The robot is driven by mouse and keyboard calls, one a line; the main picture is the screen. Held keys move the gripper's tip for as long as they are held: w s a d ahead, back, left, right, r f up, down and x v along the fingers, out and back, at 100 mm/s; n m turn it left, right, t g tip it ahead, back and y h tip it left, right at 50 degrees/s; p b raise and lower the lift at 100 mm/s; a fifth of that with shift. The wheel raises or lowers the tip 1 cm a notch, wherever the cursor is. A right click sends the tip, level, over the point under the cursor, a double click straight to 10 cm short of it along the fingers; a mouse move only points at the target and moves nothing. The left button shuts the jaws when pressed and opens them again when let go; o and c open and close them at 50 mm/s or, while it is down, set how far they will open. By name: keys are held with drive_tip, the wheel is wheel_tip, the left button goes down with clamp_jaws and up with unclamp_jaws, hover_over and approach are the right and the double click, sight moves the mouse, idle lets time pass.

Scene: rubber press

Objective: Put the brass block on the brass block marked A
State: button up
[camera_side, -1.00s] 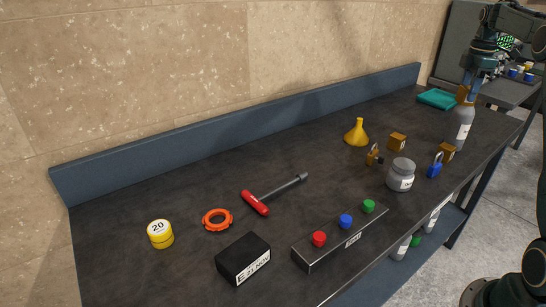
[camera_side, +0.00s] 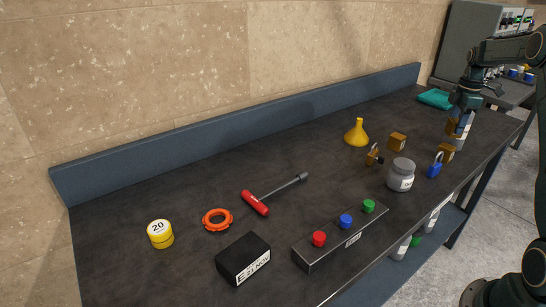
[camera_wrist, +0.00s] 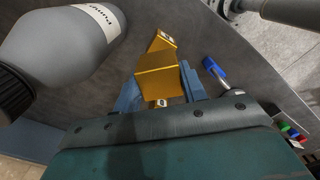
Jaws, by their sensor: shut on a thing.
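My gripper (camera_side: 458,114) is shut on a brass block (camera_side: 452,126), held above the bench at its far right end. In the wrist view the held brass block (camera_wrist: 158,80) sits between the two blue-grey fingers. Two other brass blocks stand on the bench: one (camera_side: 398,141) behind the grey jar, and one (camera_side: 446,151) beside the blue padlock, below the held block. In the wrist view a labelled brass block (camera_wrist: 158,44) shows just beyond the held one. Its letter is too small to read, so I cannot tell which is A.
A grey bottle (camera_wrist: 62,42) stands close to my gripper. A blue padlock (camera_side: 435,167), a brass padlock (camera_side: 373,156), a grey jar (camera_side: 400,176) and a yellow funnel (camera_side: 356,133) are nearby.

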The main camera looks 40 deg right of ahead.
sight(453, 134)
drive_tip(key=shift+f, duration=1.95)
drive_tip(key=shift+f, duration=0.15)
drive_tip(key=o, duration=1.3)
wheel_tip(453, 134, up, 12)
drive_tip(key=shift+r, duration=0.1)
drive_tip(key=shift+a, duration=0.1)
